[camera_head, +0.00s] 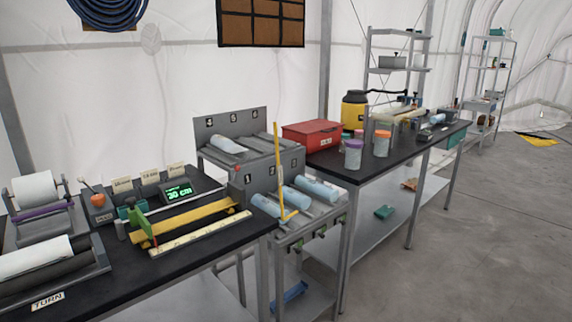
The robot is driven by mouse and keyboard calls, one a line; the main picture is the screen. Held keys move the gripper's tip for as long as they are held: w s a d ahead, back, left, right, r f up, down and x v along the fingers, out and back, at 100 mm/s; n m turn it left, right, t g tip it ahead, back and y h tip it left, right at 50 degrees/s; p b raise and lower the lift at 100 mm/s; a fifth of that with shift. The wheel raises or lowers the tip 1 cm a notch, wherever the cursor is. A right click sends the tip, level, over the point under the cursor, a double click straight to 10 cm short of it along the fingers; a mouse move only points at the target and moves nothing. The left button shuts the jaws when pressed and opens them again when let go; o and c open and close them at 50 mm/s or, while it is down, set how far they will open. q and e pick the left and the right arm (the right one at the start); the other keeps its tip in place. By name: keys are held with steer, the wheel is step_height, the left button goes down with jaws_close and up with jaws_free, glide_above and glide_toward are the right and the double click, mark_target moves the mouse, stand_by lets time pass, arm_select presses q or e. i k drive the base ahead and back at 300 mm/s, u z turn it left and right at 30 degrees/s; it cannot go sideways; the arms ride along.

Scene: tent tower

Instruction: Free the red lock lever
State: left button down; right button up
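No red lever shows clearly. A small red piece (237,168) sits at the left side of the grey numbered rack (231,127), near its label 1; it is too small to tell whether it is the lock lever. The rack holds pale blue rolls (293,196) on its lower tier and one roll (224,144) on the upper tier. Small green parts (320,233) line the lower tier's front edge. A thin yellow L-shaped bar (277,155) stands upright at the rack. Neither of my grippers is in view.
The left black table holds a yellow measuring device (190,219), a display reading 30 cm (177,191), and a white roll (35,256). Grey floor (480,240) is open at right.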

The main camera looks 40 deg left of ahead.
mark_target(237, 167)
steer(key=u, duration=0.15)
steer(key=i, duration=0.7)
steer(key=u, duration=0.55)
